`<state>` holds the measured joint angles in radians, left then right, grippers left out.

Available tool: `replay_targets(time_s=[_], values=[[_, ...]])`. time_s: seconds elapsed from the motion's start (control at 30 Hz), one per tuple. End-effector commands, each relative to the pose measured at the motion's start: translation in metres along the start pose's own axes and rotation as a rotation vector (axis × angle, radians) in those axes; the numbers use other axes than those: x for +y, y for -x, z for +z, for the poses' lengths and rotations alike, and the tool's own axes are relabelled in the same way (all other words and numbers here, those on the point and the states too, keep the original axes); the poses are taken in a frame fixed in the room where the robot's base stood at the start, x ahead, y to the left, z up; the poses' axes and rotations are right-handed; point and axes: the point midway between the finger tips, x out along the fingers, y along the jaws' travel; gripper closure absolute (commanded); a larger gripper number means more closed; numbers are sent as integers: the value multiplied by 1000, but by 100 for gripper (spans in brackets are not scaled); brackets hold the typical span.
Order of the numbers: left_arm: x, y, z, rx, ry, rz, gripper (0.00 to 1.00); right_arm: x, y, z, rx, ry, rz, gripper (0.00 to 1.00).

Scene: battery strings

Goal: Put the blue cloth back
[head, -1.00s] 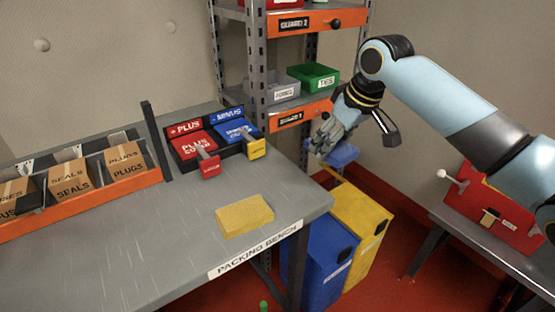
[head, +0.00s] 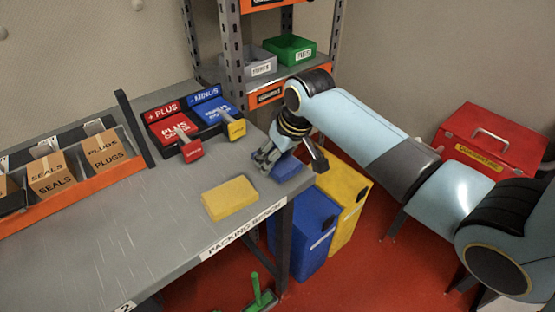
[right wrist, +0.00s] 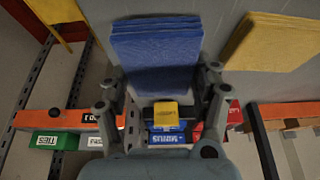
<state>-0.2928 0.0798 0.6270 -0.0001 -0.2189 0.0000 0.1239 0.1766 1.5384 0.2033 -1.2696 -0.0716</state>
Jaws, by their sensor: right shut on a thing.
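The blue cloth (head: 287,168) is a folded flat pad at the right end of the packing bench (head: 150,237), beside the yellow cloth (head: 229,199). My right gripper (head: 268,158) is shut on its edge. In the right wrist view the blue cloth (right wrist: 155,52) extends out from between the fingers (right wrist: 158,100), over or on the grey bench top; I cannot tell if it touches. The yellow cloth also shows there (right wrist: 268,42), apart from the blue one. My left gripper is not in view.
The red PLUS (head: 175,134) and blue MINUS (head: 215,110) holders stand behind the gripper. Blue (head: 303,235) and yellow (head: 352,188) bins stand below the bench end. A shelf rack (head: 231,50) rises behind. Cartons (head: 103,150) sit at left; the bench front is clear.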

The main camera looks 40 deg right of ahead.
Motion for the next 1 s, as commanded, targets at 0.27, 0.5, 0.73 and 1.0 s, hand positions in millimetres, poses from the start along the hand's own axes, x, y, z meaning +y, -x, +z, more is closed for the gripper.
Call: replay_targets(time_s=[0.27,0.5,0.73,1.0], values=[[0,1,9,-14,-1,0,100,0,-19,8,1,0,0,65],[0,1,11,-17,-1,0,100,0,-21,9,0,0,0,65],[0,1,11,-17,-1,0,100,0,-21,9,0,0,0,12],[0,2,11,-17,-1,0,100,0,-18,8,1,0,0,12]])
